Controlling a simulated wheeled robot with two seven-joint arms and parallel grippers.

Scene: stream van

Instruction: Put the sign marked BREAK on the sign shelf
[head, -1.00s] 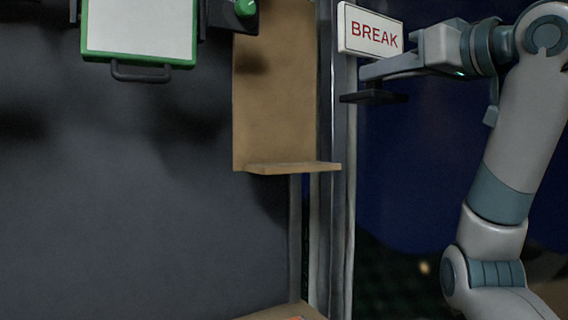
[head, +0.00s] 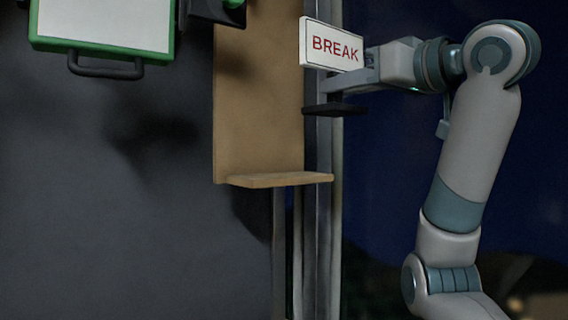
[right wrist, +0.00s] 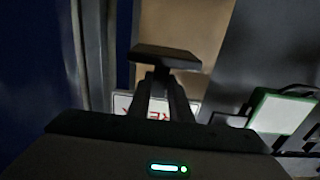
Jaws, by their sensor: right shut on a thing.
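The white sign (head: 331,46) with red letters BREAK is upright in my right gripper (head: 337,85), in front of the right edge of the tan backboard. A flat black plate (head: 335,110), apparently the sign's foot, hangs below it. The sign shelf (head: 280,180) is a tan wooden ledge with a tall backboard (head: 258,100); its top is bare. The sign is above and right of the ledge, apart from it. In the right wrist view the fingers reach toward the black plate (right wrist: 165,57), with part of the sign (right wrist: 125,103) behind them. My left gripper is out of view.
A green-framed white panel (head: 105,25) with a dark handle is at the upper left, beside the backboard. A metal post (head: 322,215) runs down just right of the ledge. Open space over the ledge is clear.

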